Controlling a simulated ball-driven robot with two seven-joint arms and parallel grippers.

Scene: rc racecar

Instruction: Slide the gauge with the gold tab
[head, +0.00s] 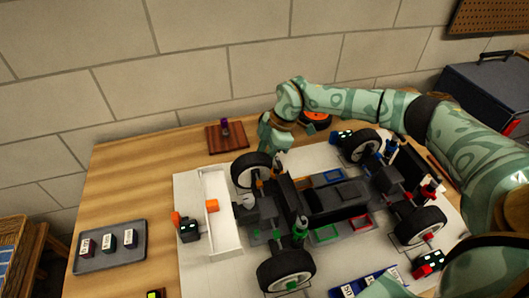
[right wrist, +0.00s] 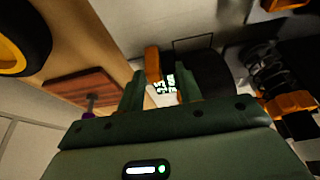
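The gauge with the gold tab shows in the right wrist view as a small lit display (right wrist: 164,86) with an orange-gold tab (right wrist: 152,63) standing beside it. My right gripper (right wrist: 161,94) has one finger on each side of the display. Whether the fingers touch the gauge is not clear. In the head view my right gripper (head: 273,150) reaches down at the far side of the car (head: 335,195), beside a black wheel (head: 251,170), and hides this gauge.
Other dark gauges with lit displays stand at the plate's left (head: 188,229), at the back (head: 342,136) and at the lower right (head: 430,262). A wooden board (head: 226,138) lies behind. A grey tray (head: 110,262) holds small blocks. The table between tray and plate is mostly clear.

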